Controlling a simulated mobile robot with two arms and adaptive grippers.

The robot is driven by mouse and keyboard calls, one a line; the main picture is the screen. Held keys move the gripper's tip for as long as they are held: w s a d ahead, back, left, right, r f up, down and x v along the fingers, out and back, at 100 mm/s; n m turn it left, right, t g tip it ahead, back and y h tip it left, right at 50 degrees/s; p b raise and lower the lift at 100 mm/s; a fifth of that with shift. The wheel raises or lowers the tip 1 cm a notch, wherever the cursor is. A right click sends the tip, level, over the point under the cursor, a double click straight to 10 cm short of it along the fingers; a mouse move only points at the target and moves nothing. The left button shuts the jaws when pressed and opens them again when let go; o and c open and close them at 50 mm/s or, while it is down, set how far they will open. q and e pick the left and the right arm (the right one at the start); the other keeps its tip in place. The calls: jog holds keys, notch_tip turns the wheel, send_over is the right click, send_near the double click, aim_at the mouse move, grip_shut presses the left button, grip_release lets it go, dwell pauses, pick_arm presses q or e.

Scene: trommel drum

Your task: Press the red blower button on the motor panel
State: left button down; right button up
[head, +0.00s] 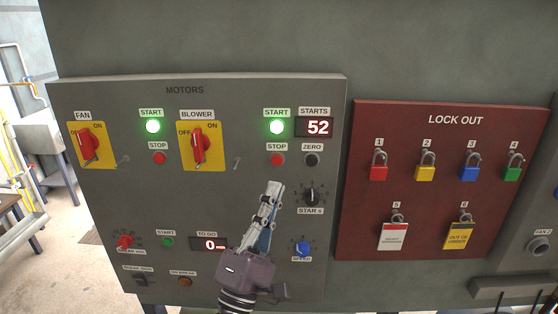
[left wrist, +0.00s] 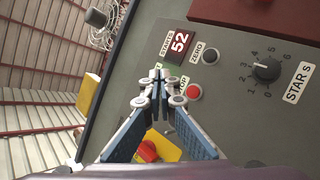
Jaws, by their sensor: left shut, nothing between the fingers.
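The grey motor panel (head: 120,210) fills the left and middle of the head view. The red blower button (head: 277,160) sits under a STOP label, right of the blower switch (head: 198,146) on its yellow plate. Above it, the green START button (head: 277,127) is lit. My left gripper (head: 275,186) is shut and empty, its fingertips just below the red button in the head view. In the left wrist view the red button (left wrist: 194,92) shows right of the shut fingertips (left wrist: 159,90); contact cannot be told. My right gripper is not in view.
A black ZERO button (head: 312,159) and the STAR S knob (head: 312,195) are close on the right. The fan's red stop button (head: 159,158) is farther left. A dark red lock-out board (head: 360,180) with several padlocks hangs to the right.

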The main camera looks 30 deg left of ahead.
aim_at(277, 160)
pick_arm(q)
jog(key=shift+w+a+b, duration=0.2)
jog(key=shift+w+a, duration=0.6)
jog(key=shift+w, duration=0.45)
jog(key=shift+w+a+b, duration=0.2)
jog(key=shift+w+a, duration=0.55)
jog(key=shift+w, duration=0.55)
jog(key=shift+w+a+b, duration=0.2)
jog(key=shift+w+a, duration=0.6)
jog(key=shift+w, duration=0.45)
jog(key=shift+w, duration=0.1)
jog(key=shift+w+a, duration=0.2)
jog(key=shift+w, duration=0.1)
jog(key=shift+w+a, duration=0.25)
jog(key=shift+w, duration=0.1)
jog(key=shift+s, duration=0.1)
jog(key=shift+s+d, duration=0.45)
jog(key=shift+s, duration=0.25)
